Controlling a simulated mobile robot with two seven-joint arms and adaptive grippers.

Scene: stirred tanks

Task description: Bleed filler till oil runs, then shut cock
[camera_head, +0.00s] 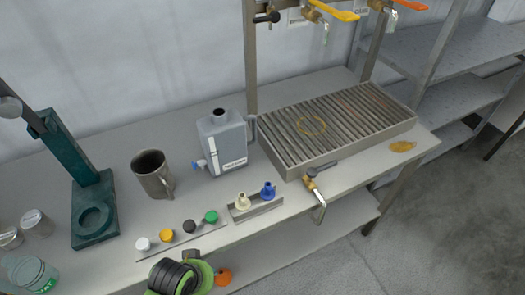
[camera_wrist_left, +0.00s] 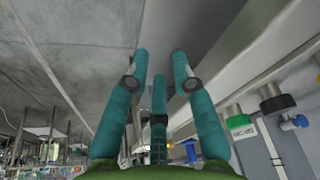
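In the head view, several brass taps hang on the rear frame: one with a black lever (camera_head: 267,17), one with a yellow lever (camera_head: 333,10), one with an orange lever (camera_head: 385,6). Below them lies a slatted drip tray (camera_head: 295,172). A brass cock (camera_head: 312,184) with a dark lever (camera_head: 323,167) is at its front, its spout pointing down. No running oil shows. My left gripper (camera_wrist_left: 159,65) has its teal fingers spread and empty in the wrist view, in front of the bench edge. My right gripper is out of view.
A grey can (camera_head: 225,145) with a blue-tipped spigot stands left of the tray. A steel mug (camera_head: 152,177), a teal stand (camera_head: 93,225), a strip of coloured caps (camera_head: 190,227) and a small nozzle rack (camera_head: 257,209) share the bench. An amber patch (camera_head: 402,146) lies right of the tray.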

